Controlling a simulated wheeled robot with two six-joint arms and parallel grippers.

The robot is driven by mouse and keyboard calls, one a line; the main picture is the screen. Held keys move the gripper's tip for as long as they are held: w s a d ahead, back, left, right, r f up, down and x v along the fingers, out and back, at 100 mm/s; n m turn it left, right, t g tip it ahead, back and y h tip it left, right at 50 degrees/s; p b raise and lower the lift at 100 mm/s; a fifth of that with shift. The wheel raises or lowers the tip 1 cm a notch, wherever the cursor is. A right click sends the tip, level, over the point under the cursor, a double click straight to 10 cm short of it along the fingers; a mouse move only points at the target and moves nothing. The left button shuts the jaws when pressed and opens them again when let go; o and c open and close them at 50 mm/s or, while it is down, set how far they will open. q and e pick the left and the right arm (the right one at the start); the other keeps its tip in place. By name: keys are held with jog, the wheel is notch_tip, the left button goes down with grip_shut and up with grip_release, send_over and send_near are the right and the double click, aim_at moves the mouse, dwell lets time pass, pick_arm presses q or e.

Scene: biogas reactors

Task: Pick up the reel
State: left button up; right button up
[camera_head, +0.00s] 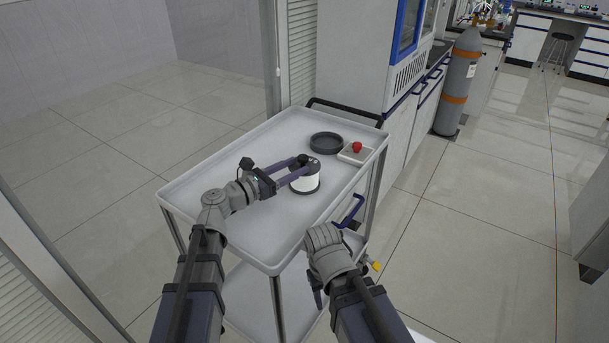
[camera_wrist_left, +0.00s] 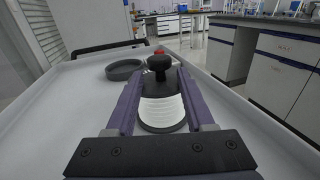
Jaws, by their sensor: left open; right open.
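The reel (camera_head: 305,180) is a white spool with dark end flanges and a black knob on top. It stands upright on the white cart top (camera_head: 225,180). My left gripper (camera_head: 298,170) is open, with its two purple fingers reaching around the reel at its sides. In the left wrist view the reel (camera_wrist_left: 162,112) sits between the open fingers (camera_wrist_left: 158,92), and its lower front edge shows near the gripper's dark base. Whether the fingers touch it I cannot tell. My right gripper (camera_head: 319,285) is low beside the cart's front right corner, empty as far as visible, its fingers mostly hidden behind my wrist.
A dark round dish (camera_head: 326,143) and a pale box with a red button (camera_head: 356,150) stand behind the reel on the cart. A black push handle (camera_head: 345,112) rises at the cart's far end. A grey gas cylinder (camera_head: 460,82) stands by the cabinets. The cart's left side is clear.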

aim_at(312, 162)
pick_arm(q)
jog(key=shift+x, duration=3.35)
grip_shut()
